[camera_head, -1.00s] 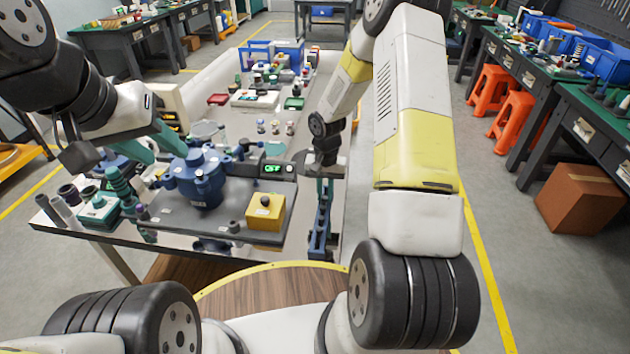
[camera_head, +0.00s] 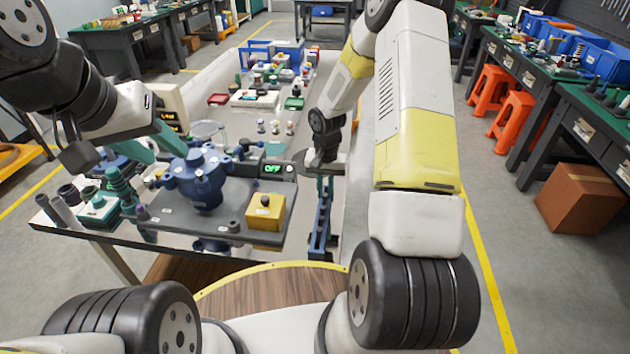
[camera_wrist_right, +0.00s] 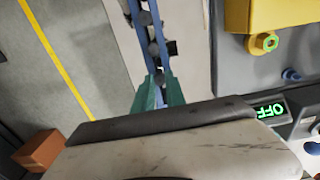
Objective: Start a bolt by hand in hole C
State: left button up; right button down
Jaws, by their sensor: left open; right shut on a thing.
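A blue pressure vessel (camera_head: 200,180) with lugs around its top stands on a dark grey base plate (camera_head: 163,222). The letters of its holes are too small to read. My left gripper (camera_head: 178,147) reaches in from the left with teal fingers open at the vessel's upper left side. A narrow blue rack (camera_head: 319,232) with dark bolts lies right of the base plate. My right gripper (camera_head: 325,184) points down at the rack's far end. In the right wrist view its teal fingers (camera_wrist_right: 158,86) are shut on what looks like a bolt, mostly hidden between them.
A yellow box (camera_head: 266,212) with a knob sits on the plate's right front. A display reading OFF (camera_head: 273,169) is behind it. Dark cylinders and teal fittings (camera_head: 98,208) crowd the table's left. Small parts and trays stand further back. Bare table lies around the rack.

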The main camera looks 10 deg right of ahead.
aim_at(325, 195)
jog(key=shift+r, duration=2.9)
